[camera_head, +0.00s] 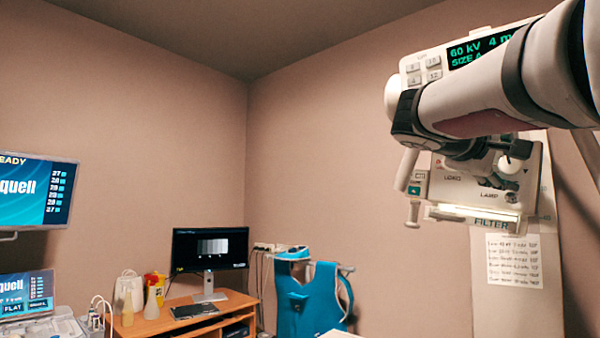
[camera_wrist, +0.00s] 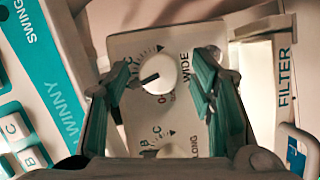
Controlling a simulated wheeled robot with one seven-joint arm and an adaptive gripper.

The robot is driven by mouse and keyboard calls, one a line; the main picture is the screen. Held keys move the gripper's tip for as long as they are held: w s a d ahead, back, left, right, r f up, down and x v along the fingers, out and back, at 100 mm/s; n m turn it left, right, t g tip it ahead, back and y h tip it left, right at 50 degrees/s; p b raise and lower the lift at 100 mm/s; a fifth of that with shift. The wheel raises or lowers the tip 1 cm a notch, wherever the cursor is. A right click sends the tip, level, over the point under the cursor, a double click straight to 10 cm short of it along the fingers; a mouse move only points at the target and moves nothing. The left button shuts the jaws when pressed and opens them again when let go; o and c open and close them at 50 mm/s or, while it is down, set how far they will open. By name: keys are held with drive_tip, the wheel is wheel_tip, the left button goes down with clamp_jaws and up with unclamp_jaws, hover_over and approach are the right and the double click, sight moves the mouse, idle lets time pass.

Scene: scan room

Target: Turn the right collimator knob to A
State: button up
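The collimator panel (camera_wrist: 125,45) fills the middle of the wrist view, turned on its side. The right knob (camera_wrist: 160,69), white and round beside the label WIDE, lies between my open fingers. A dark pointer line on it runs toward the lower left; I cannot tell which letter it meets. The left knob (camera_wrist: 172,152), beside LONG and the letters B and C, is mostly hidden by my gripper. My gripper (camera_wrist: 163,80) has its two teal-padded fingers apart on either side of the right knob; contact cannot be told. In the head view my arm hides the right knob.
The FILTER edge (camera_wrist: 284,75) and a metal bar (camera_wrist: 300,138) lie at the right. A button panel (camera_wrist: 30,110) lies at the left. A desk (camera_head: 185,318) with a monitor stands far off.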

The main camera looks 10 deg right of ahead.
drive_tip(key=v, duration=1.2)
idle(0.4)
drive_tip(key=s+a+f+y+p, duration=0.2)
drive_tip(key=s+a+f+y, duration=0.3)
drive_tip(key=f, duration=0.6)
drive_tip(key=s+a+f+y+p, duration=0.2)
drive_tip(key=s+a+f+y, duration=0.3)
drive_tip(key=f, duration=0.7)
drive_tip(key=s+a+f+y+p, duration=0.2)
drive_tip(key=s+a+f+y, duration=0.3)
drive_tip(key=s+f, duration=0.3)
wheel_tip(320, 180, down, 5)
drive_tip(key=shift+a+r+g, duration=0.25)
drive_tip(key=shift+a+g, duration=0.05)
drive_tip(key=shift+a, duration=0.15)
drive_tip(key=shift+s, duration=0.15)
